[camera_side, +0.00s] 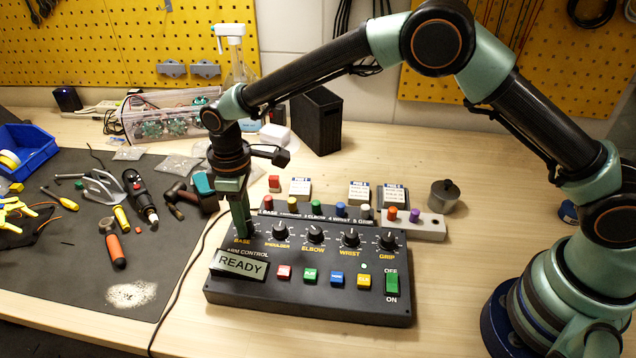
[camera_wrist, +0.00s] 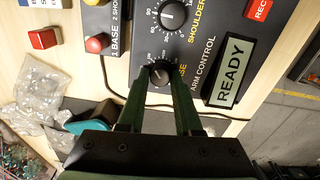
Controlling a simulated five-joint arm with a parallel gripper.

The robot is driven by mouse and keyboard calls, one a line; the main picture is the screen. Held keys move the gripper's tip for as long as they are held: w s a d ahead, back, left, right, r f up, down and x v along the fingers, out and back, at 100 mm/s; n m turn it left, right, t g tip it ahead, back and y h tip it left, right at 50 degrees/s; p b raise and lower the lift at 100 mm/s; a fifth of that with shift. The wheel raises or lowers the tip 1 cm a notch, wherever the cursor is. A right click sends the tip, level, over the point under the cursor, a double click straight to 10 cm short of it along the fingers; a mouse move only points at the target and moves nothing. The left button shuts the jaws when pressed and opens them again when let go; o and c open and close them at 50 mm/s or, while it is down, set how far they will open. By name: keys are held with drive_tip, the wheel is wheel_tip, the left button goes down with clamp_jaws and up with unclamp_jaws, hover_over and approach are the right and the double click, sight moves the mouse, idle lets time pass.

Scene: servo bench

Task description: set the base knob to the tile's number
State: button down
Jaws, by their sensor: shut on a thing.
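The control box (camera_side: 310,305) lies on the bench with a row of black knobs along its back. The base knob (camera_wrist: 160,75) is the leftmost of the row. My gripper (camera_side: 243,234) points down over it and hides it in the side view. In the wrist view my gripper (camera_wrist: 160,82) has its two green fingers on either side of the knob, shut on it. The knob's white mark is too small to read. I cannot make out which piece is the numbered tile; several printed cards (camera_side: 300,187) stand behind the box, their print too small to read.
The shoulder knob (camera_side: 279,232) is just right of my gripper. A READY display (camera_side: 239,264) sits in front of it. Behind is a rail with coloured buttons (camera_side: 313,208). Tools lie on the dark mat (camera_side: 60,265) at left. Bare wood lies right of the box.

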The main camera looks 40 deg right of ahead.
drive_tip(key=m, duration=0.4)
drive_tip(key=shift+m, duration=1.9)
drive_tip(key=c, duration=0.6)
unclamp_jaws()
wheel_tip(320, 180, up, 12)
drive_tip(key=shift+d+r, duration=0.1)
drive_tip(key=shift+r, duration=0.05)
